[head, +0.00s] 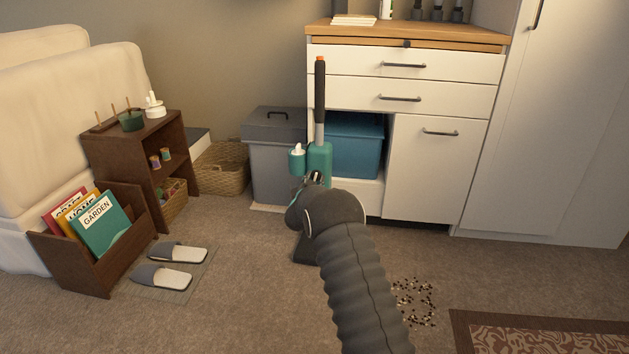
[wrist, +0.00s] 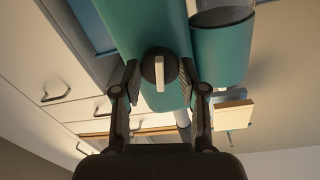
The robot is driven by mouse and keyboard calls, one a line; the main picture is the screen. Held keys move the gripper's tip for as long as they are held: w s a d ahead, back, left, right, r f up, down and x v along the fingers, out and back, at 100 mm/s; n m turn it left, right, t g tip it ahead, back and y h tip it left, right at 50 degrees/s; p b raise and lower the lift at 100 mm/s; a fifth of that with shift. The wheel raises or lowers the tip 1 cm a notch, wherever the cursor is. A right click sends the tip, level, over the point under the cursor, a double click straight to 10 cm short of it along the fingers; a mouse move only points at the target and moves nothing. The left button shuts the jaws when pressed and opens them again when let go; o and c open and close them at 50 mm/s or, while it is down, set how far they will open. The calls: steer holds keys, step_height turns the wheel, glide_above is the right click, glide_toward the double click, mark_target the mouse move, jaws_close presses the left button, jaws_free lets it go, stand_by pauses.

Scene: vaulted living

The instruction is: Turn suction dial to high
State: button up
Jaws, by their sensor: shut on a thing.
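The upright vacuum (head: 320,158) is teal with a grey tube and a dark, orange-tipped handle. It stands in front of the white cabinet, and its teal body also shows close up in the wrist view (wrist: 135,22). The suction dial (wrist: 159,69) is a dark round knob with a pale bar across it, lying nearly along the picture's vertical. My gripper (wrist: 160,82) is shut on the dial, one finger on each side. In the head view my gripper (head: 316,178) is at the vacuum's body, and my arm hides the dial and much of the lower vacuum.
A white cabinet (head: 430,170) with drawers and a blue bin (head: 353,148) stands behind the vacuum. A grey lidded bin (head: 272,165) is at its left. Dark crumbs (head: 414,300) lie on the carpet right of my arm. Slippers (head: 170,265) lie at left.

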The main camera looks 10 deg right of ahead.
steer(key=m, duration=0.4)
steer(key=shift+m, duration=2.5)
steer(key=o, duration=1.2)
steer(key=shift+c, duration=0.2)
steer(key=v, duration=1.2)
steer(key=shift+d+f, duration=0.1)
